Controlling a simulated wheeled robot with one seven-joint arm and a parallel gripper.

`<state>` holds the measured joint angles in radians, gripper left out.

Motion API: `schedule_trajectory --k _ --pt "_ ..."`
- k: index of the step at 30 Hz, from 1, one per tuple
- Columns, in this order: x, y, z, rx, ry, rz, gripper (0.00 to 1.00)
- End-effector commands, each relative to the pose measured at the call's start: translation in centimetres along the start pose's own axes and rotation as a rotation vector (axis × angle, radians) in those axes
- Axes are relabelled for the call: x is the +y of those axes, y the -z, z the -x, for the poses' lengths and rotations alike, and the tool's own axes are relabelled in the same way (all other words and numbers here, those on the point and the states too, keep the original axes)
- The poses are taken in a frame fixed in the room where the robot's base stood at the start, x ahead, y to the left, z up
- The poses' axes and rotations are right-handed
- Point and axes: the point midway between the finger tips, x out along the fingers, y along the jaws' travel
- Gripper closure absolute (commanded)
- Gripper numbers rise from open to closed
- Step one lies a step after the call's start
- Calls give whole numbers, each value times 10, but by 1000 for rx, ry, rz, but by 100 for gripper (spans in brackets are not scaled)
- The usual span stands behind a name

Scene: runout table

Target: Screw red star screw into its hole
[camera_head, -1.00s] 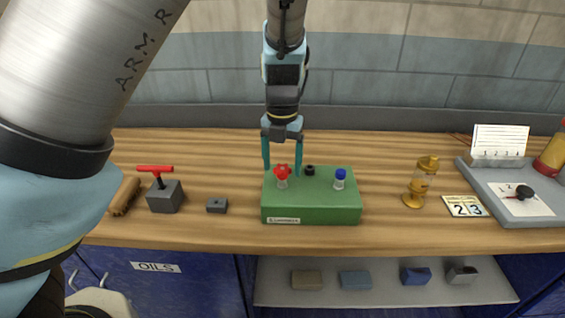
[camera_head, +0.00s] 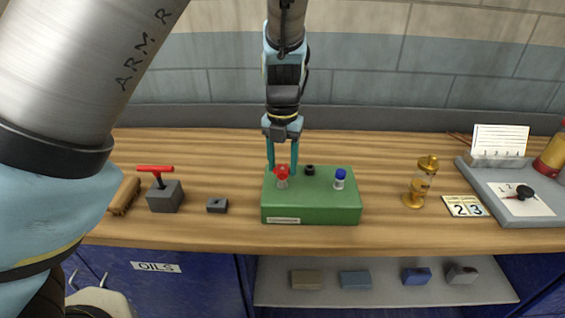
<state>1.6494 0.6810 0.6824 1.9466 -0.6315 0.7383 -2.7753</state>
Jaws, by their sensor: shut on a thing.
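The red star screw (camera_head: 282,171) stands upright at the left of the green box (camera_head: 312,206), its red head on top of a pale shank. My gripper (camera_head: 282,168) points down over it, with its two teal fingers on either side of the red head, shut on it. How deep the screw sits in its hole cannot be told. A blue-capped screw (camera_head: 340,178) and a black knob (camera_head: 310,170) stand on the same box, to the right of my fingers.
A grey block with a red T-handle (camera_head: 164,195) and a small grey block (camera_head: 217,206) lie left of the box. A brass oiler (camera_head: 421,182) stands to the right, near a number card (camera_head: 464,206) and a grey tray (camera_head: 545,212). Bare wood lies between.

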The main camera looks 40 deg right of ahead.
Motion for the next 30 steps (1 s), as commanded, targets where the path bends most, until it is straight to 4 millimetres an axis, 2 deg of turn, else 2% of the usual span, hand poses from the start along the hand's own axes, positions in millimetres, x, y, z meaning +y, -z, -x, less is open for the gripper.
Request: schedule_trajectory --k 2,9,12,23,30 --pt "1 0 0 0 0 -19 100" --pt "1 0 0 0 0 -316 100" --pt "1 0 0 0 -1 -389 100" --pt "1 0 0 0 0 -443 100" --pt "1 0 0 0 -1 -745 100"
